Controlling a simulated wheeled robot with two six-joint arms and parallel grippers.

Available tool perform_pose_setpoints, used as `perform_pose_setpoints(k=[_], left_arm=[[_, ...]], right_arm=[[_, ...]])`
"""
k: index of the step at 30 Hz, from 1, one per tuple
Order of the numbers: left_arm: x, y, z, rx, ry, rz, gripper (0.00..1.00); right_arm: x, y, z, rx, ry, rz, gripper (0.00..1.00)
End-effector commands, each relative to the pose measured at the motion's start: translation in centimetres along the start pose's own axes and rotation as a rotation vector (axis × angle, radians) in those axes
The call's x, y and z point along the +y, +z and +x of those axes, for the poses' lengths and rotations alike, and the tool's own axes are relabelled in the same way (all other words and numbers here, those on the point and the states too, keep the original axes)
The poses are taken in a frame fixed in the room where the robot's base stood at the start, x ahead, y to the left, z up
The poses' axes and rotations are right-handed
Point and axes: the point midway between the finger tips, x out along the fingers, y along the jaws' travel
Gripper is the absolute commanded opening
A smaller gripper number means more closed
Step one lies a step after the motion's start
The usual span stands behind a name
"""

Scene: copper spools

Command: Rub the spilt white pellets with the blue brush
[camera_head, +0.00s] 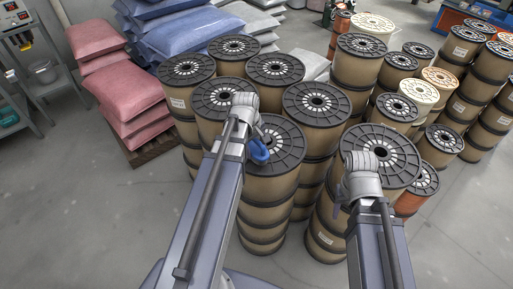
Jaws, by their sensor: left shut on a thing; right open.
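The blue brush (260,152) shows as a small blue shape over the top of a black-flanged spool (285,165). My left gripper (255,136) is shut on it; the arm hides most of the fingers. I cannot tell whether the brush touches the spool top.
Stacked spools crowd around both arms and on to the right. Pink sacks (125,90) lie on a wooden pallet (150,148) at the left, with blue-grey sacks (185,35) behind. A grey cart (50,85) stands far left. The floor at the lower left is clear.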

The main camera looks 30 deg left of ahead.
Motion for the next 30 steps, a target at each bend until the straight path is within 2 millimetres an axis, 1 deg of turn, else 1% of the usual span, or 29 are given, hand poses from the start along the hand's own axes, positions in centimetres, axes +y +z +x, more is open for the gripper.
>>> perform_pose_setpoints(k=[9,12,20,30], left_arm=[[0.1,-2.8,-0.1,0.001,0.000,-0.002,0.11],[0.1,-3.2,-0.2,0.001,0.000,-0.001,0.11],[0.1,-3.6,-0.1,0.001,0.000,-0.001,0.11],[0.1,-6.3,0.1,0.001,0.000,-0.002,0.11]], right_arm=[[0.0,0.0,-0.1,0.000,0.000,0.000,0.50],[0.0,0.0,-0.2,0.000,0.000,0.000,0.50],[0.0,0.0,-0.1,0.000,0.000,0.000,0.50],[0.0,0.0,0.1,0.000,0.000,0.000,0.50]])
